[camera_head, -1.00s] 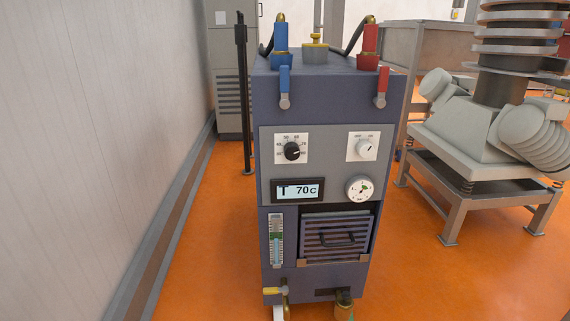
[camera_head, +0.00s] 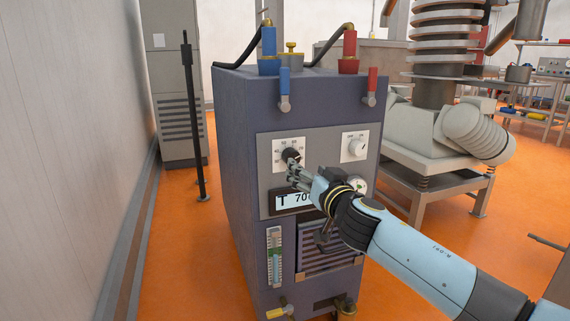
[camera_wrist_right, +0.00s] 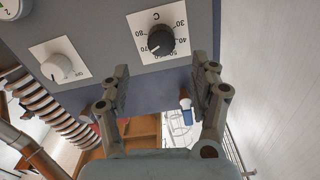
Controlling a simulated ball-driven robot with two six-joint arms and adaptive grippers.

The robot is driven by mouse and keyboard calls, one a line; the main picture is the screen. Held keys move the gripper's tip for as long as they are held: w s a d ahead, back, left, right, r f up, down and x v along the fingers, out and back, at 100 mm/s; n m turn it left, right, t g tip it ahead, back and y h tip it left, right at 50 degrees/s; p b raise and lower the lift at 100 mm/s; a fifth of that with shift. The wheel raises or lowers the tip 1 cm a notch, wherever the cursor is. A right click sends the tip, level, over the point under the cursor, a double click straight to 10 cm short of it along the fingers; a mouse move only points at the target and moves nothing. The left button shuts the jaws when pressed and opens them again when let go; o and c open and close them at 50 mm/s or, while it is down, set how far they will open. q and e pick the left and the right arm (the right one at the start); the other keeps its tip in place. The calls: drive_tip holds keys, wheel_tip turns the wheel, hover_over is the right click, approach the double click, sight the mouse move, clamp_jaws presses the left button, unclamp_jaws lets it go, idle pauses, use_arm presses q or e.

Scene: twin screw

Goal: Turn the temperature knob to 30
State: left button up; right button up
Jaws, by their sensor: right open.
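The black temperature knob (camera_head: 291,155) sits on a white dial plate at the upper left of the machine's front panel. In the right wrist view the knob (camera_wrist_right: 160,40) shows between and beyond the fingertips, its white mark toward the 70 side of the printed scale. The display (camera_head: 294,199) reads T 70, its right end hidden by my arm. My right gripper (camera_head: 292,166) is at the knob's lower edge in the head view; it also shows in the right wrist view (camera_wrist_right: 162,80), open with nothing between its fingers. My left gripper is out of view.
A white on/off knob (camera_head: 356,146) is to the right on the same panel. A pressure gauge (camera_head: 357,185) is partly behind my arm. Blue (camera_head: 284,85) and red (camera_head: 371,85) valve handles stick out above. A wall stands at left.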

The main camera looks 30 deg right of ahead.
sight(289, 152)
drive_tip(key=x, duration=0.9)
drive_tip(key=shift+a, duration=0.15)
drive_tip(key=shift+w, duration=0.1)
drive_tip(key=c, duration=0.9)
drive_tip(key=shift+c, duration=1.2)
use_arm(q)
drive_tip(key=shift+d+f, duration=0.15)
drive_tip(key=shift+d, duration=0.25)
use_arm(e)
drive_tip(key=shift+c, duration=0.2)
